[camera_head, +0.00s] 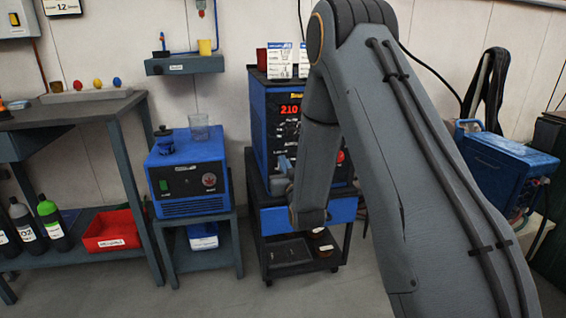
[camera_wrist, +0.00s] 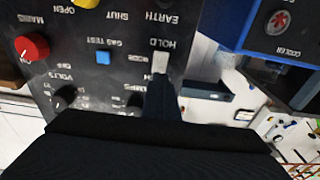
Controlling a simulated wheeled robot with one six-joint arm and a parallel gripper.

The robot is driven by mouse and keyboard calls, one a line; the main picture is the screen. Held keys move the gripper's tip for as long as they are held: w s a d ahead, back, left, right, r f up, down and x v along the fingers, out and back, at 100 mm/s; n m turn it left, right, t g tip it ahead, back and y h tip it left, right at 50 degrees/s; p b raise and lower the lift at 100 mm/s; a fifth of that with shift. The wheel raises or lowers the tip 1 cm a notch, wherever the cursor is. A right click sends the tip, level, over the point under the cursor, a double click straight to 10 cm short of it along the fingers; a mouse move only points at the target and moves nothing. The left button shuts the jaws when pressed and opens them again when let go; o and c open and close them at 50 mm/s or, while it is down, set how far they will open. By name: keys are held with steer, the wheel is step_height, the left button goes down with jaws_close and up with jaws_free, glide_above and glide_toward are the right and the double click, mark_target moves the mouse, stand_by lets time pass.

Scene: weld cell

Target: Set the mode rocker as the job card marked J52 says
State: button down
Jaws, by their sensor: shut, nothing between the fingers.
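The mode rocker (camera_wrist: 160,62) is a small pale switch on the dark panel of the welder, seen upside down in the wrist view. The word HOLD shows at one end; the word at the other end is partly covered. I cannot tell which end is pressed in. My gripper (camera_wrist: 161,88) is shut and empty, its dark fingertips at or just in front of the rocker; contact is unclear. In the head view my gripper (camera_head: 283,168) is at the welder's front. Two white job cards (camera_head: 279,60) (camera_head: 304,60) stand on the welder (camera_head: 258,110); their marks are too small to read.
Close to the rocker are a blue gas test button (camera_wrist: 103,57), a red mains knob (camera_wrist: 32,46) and black dials (camera_wrist: 64,97). A blue cooler (camera_head: 188,175) stands left of the welder. A red bin (camera_head: 112,230) is on the bench's lower shelf.

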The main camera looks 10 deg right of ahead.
steer(key=s+r+p, duration=0.2)
steer(key=s, duration=1.1)
steer(key=shift+w+d, duration=0.1)
steer(key=s+a+n+g+y, duration=0.2)
steer(key=s+a+g, duration=0.6)
steer(key=a+g, duration=0.2)
steer(key=s+a+r+n+g+h, duration=0.15)
steer(key=s+g, duration=0.35)
steer(key=s, duration=0.9)
steer(key=s+r+g, duration=0.3)
steer(key=s+g, duration=0.1)
steer(key=s, duration=1)
steer(key=d+r+m+p, duration=0.3)
steer(key=d+r+p, duration=0.7)
steer(key=p, duration=1.2)
steer(key=shift+s+d+r+m, duration=0.2)
steer(key=shift+d+r+m, duration=0.15)
steer(key=shift+r, duration=1)
